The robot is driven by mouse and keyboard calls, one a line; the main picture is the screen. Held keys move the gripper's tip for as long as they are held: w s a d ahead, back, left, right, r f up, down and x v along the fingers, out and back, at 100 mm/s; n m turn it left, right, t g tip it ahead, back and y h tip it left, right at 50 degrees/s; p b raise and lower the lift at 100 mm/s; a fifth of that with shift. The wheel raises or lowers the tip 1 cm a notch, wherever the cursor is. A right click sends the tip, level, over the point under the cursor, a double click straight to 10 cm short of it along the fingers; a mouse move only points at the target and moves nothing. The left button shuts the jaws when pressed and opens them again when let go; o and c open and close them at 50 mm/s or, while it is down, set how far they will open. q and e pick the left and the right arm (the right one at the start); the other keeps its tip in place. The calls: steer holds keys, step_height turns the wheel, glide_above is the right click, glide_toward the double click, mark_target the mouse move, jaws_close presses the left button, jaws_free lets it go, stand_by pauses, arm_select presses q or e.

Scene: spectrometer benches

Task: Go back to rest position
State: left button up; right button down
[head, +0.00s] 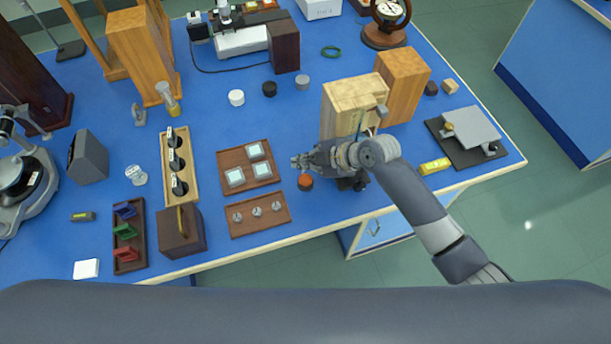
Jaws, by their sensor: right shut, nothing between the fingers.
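My right arm comes in from the lower right and reaches over the blue bench (330,218). My right gripper (298,161) is shut and empty, its fingertips pointing left. It is just right of the brown tray with pale square pieces (228,160), and a small orange-topped round piece (305,182) is just below it in the picture. A pale wooden block (347,100) stands behind my right wrist, partly hidden by it. My left gripper is not in view.
A tray with several small metal pieces (240,227) lies near the front edge. A wooden rack of dark vials (168,140) and a brown box (170,240) stand to the left. A grey platform device (470,128) is at the right. Open floor (470,215) lies in front of the bench.

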steer(key=shift+s, duration=0.1)
steer(key=s+d+r+m+g+h, duration=0.1)
steer(key=s+d+m+h, duration=0.3)
steer(key=s+d+m, duration=0.8)
steer(key=s+d+r+m+h, duration=0.1)
steer(key=s+d+m+h, duration=0.3)
steer(key=s+d+m, duration=0.7)
steer(key=s+a+f+n+g+b, duration=0.1)
steer(key=s+f+n+b, duration=0.1)
steer(key=f, duration=1.3)
steer(key=s+a+f+n+b, duration=0.1)
steer(key=s+f+n+b, duration=0.1)
steer(key=f, duration=1.3)
steer(key=s+d+f+b, duration=0.1)
steer(key=s+f+b, duration=0.1)
steer(key=s+f, duration=0.6)
steer(key=s+d+f+g+b, duration=0.1)
steer(key=s+f+b, duration=0.1)
steer(key=s+f, duration=0.7)
step_height(320, 180, down, 4)
steer(key=shift+d+g, duration=0.3)
steer(key=shift+d, duration=0.1)
